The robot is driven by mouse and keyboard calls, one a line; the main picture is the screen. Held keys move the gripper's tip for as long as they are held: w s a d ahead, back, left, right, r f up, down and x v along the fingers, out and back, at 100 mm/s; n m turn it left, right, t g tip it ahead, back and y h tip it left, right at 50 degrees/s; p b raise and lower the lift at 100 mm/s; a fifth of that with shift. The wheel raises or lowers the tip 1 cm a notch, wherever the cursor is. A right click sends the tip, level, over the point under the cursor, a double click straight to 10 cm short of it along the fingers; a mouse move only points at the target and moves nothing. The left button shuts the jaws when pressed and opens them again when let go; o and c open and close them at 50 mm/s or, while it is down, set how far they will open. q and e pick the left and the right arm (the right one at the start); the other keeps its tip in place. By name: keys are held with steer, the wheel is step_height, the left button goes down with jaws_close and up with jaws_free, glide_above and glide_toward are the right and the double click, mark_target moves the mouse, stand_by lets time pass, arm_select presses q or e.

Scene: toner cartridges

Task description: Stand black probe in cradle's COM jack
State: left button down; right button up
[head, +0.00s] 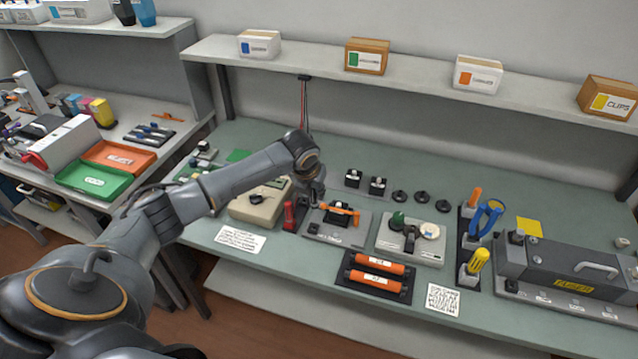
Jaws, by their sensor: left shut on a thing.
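My left gripper (314,188) comes in from the left over the middle of the green bench. It is shut on a small dark thing, apparently the black probe (317,197), mostly hidden by the gripper. A beige device (260,204), possibly the meter, lies left of the gripper. A red upright piece (289,214), probably the red probe, stands between that device and a grey fixture (342,228). I cannot tell which part is the cradle or its COM jack; the gripper and arm cover much of this area. My right gripper is out of view.
An orange clamp (340,211) sits on the grey fixture. A dark tray with orange rollers (376,271) lies in front. A grey plate with round parts (411,240), a tool rack (470,245) and a dark machine (565,268) stand right. Red and black leads (304,103) hang behind.

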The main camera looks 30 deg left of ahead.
mark_target(312, 205)
arm_select(q)
steer(key=shift+a+f, duration=0.1)
steer(key=shift+f, duration=0.1)
steer(key=shift+a+f, duration=0.1)
steer(key=shift+f, duration=0.15)
steer(key=shift+w+f+b, duration=0.15)
steer(key=shift+f+b, duration=0.2)
steer(key=shift+a+f, duration=0.1)
steer(key=shift+f, duration=0.15)
steer(key=shift+f+b, duration=0.45)
steer(key=shift+b, duration=0.2)
steer(key=shift+f+b, duration=0.45)
steer(key=shift+b, duration=0.05)
steer(key=shift+f+b, duration=0.5)
step_height(312, 205, down, 2)
steer(key=shift+b, duration=1)
steer(key=shift+f, duration=1.3)
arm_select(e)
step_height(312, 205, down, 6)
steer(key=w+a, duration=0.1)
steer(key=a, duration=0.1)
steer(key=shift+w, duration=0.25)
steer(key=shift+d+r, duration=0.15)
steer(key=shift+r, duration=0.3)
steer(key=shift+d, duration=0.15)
